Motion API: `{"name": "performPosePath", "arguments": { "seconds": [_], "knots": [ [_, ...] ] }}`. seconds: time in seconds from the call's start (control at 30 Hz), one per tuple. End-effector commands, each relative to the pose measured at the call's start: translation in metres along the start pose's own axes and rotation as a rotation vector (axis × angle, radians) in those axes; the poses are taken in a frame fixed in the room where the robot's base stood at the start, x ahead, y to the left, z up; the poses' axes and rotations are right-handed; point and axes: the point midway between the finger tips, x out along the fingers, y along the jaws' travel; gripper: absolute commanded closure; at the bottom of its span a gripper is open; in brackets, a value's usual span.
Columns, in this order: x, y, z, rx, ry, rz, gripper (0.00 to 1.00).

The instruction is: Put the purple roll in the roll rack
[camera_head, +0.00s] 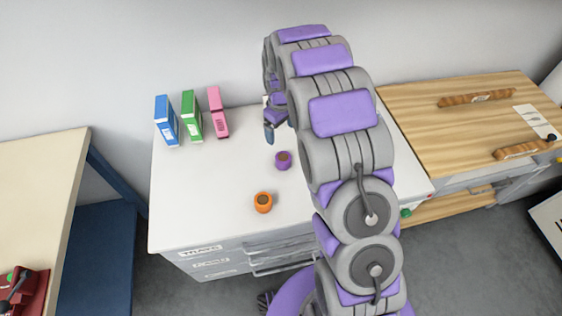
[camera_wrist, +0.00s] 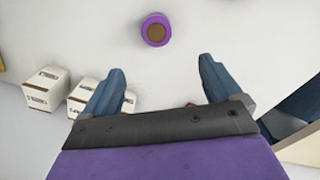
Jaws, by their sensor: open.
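The purple roll (camera_head: 283,160) stands upright on the white cabinet top (camera_head: 205,207), with a brown core showing in its top. It also shows in the wrist view (camera_wrist: 156,29), beyond my fingertips and roughly midway between them. My gripper (camera_head: 270,132) is above the cabinet top, behind and left of the purple roll in the head view. In the wrist view its two blue fingers (camera_wrist: 162,80) are spread apart with nothing between them. I cannot make out a roll rack for certain; my arm hides part of the cabinet top.
An orange roll (camera_head: 263,202) stands in front of the purple one. Blue (camera_head: 167,121), green (camera_head: 192,116) and pink (camera_head: 218,112) boxes stand at the back left. A wooden bench (camera_head: 455,125) with brown turned pieces is at right. The cabinet's front left is clear.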

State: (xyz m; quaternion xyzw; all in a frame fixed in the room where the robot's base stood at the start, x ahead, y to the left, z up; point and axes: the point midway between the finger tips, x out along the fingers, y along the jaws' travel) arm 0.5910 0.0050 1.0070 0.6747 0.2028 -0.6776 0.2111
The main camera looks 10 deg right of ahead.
Motion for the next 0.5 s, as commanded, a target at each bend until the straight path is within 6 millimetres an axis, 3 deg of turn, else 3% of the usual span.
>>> {"name": "performPosePath", "arguments": {
  "seconds": [0.23,0.5],
  "knots": [
    [0.048,0.011,0.009,0.004,0.005,-0.014,0.08],
    [0.098,0.005,0.005,0.003,0.001,-0.008,0.08]
  ]
}}
